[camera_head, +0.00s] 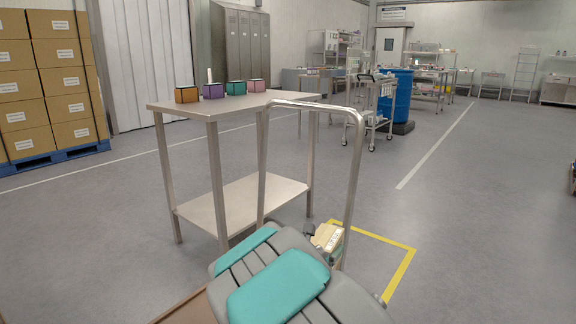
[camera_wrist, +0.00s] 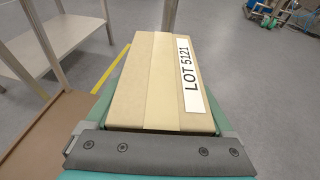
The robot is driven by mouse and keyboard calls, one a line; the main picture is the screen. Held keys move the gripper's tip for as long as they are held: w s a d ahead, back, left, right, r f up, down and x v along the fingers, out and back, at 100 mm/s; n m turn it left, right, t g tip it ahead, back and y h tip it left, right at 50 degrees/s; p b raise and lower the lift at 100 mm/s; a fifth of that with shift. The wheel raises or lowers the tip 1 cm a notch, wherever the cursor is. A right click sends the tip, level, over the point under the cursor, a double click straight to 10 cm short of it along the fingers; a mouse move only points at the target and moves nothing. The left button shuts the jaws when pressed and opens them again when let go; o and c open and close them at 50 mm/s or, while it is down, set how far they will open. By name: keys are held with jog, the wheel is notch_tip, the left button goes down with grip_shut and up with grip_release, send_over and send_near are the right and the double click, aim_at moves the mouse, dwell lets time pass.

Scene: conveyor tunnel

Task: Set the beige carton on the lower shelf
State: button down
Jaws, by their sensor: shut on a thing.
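The beige carton (camera_wrist: 150,85) has a pale tape strip and a white label reading LOT 5121. My gripper (camera_wrist: 162,100) is shut on it, with a green finger along each side. In the head view the carton (camera_head: 327,237) shows small beyond my arm, which hides most of the gripper. The lower shelf (camera_head: 240,203) is a bare pale board low on a metal table (camera_head: 225,104), left of the carton and apart from it. The shelf also shows at the upper left of the wrist view (camera_wrist: 58,32).
A bent metal tube handle (camera_head: 310,104) stands between me and the table. Several small coloured boxes (camera_head: 213,91) sit on the tabletop. A brown board (camera_wrist: 45,145) lies left of the gripper. Yellow floor tape (camera_head: 400,265) runs beside the carton.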

aim_at(343, 232)
jog(key=shift+n+t+y, duration=0.3)
jog(key=shift+n+y, duration=0.4)
jog(key=d+r, duration=0.2)
jog(key=s+d+r, duration=0.1)
jog(key=d+r, duration=0.1)
jog(key=r, duration=0.1)
jog(key=shift+d+r+p, duration=0.15)
jog(key=shift+d+p, duration=0.05)
jog(key=shift+p, duration=0.1)
jog(key=shift+s+d+r+n+y, duration=0.25)
jog(key=shift+r+n+y, duration=0.05)
jog(key=shift+r+y, duration=0.1)
